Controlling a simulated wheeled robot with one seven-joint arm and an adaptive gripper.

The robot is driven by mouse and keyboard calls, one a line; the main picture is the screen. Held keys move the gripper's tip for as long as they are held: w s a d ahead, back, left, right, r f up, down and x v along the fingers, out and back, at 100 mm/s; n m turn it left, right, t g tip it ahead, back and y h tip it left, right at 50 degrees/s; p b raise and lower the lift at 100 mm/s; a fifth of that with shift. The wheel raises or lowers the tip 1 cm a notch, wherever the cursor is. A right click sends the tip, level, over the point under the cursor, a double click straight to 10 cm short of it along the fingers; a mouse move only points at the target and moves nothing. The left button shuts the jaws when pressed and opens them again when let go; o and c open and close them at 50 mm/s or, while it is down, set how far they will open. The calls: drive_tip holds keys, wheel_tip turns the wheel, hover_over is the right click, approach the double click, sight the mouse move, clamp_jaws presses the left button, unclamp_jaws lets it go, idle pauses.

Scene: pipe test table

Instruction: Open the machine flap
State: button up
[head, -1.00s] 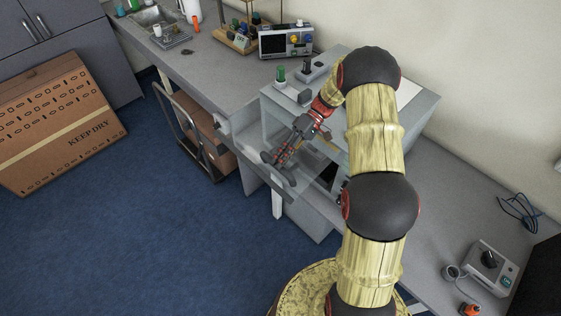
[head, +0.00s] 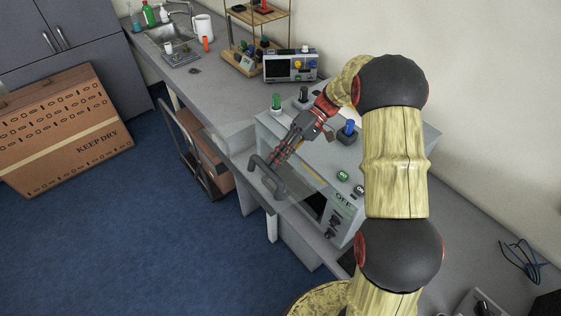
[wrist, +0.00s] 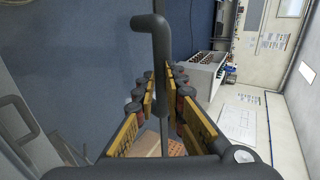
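The machine is a grey box with a clear flap (head: 298,208) at its front, which stands out from the body at an angle. A dark bar handle (head: 268,178) is on the flap's outer side. My gripper (head: 277,160) is at this handle. In the wrist view, the handle (wrist: 160,60) runs between the two yellow-padded fingers of my gripper (wrist: 164,95). A narrow gap shows beside the bar, so the fingers look open around it. The machine's top (head: 322,158) carries green, black and blue knobs. The arm hides part of the machine.
A bench (head: 215,95) runs along the wall with a sink, a rack and an instrument (head: 290,67). A cart (head: 190,150) with a box stands left of the machine. A large cardboard box (head: 65,125) is on the blue floor, which is clear in front.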

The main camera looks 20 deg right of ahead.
drive_tip(key=shift+o, duration=0.5)
drive_tip(key=shift+s, duration=0.1)
drive_tip(key=shift+o, duration=1.3)
drive_tip(key=shift+d, duration=0.45)
drive_tip(key=shift+o, duration=1)
drive_tip(key=shift+a, duration=0.4)
drive_tip(key=shift+d, duration=0.2)
drive_tip(key=v, duration=1.2)
